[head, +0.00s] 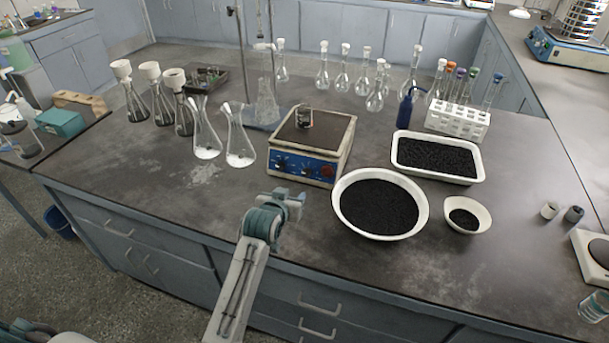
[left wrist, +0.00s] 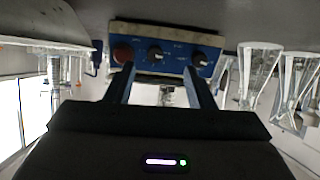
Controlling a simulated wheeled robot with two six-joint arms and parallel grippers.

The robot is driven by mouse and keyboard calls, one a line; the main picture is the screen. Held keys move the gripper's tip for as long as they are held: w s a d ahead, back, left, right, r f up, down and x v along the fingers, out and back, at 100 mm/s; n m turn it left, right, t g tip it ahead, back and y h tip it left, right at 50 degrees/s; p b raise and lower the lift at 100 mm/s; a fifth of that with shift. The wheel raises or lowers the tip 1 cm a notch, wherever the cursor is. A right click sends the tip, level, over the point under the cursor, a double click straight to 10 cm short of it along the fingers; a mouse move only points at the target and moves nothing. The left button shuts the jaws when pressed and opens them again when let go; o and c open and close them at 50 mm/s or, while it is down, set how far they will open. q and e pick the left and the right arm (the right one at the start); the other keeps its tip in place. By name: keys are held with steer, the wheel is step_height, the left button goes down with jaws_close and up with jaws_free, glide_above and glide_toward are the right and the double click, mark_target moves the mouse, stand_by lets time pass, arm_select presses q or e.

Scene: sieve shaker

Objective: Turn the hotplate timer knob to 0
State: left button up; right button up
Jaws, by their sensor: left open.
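The hotplate (head: 342,138) stands on the bench, with a dark top plate and a blue front panel (head: 301,167). In the head view the panel has a left black knob (head: 281,162), a middle black knob (head: 304,168) and a red knob (head: 327,170) at right. The left wrist view shows the panel upside down, with the red knob (left wrist: 122,52), middle knob (left wrist: 155,55) and other black knob (left wrist: 200,59). The labels are too small to read. My left gripper (head: 291,197) is open and empty in front of the panel, its fingers (left wrist: 158,72) apart, pointing toward it. My right gripper is not in view.
The bench front left is clear.

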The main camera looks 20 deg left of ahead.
mark_target(306, 173)
arm_select(q)
steer(key=shift+t, duration=0.3)
steer(key=x, duration=0.4)
steer(key=r+p+x, duration=0.1)
steer(key=x, duration=0.3)
steer(key=w+r+x, duration=0.1)
steer(key=x, duration=0.3)
steer(key=shift+w+d+p, duration=0.2)
steer(key=shift+d+p, duration=0.15)
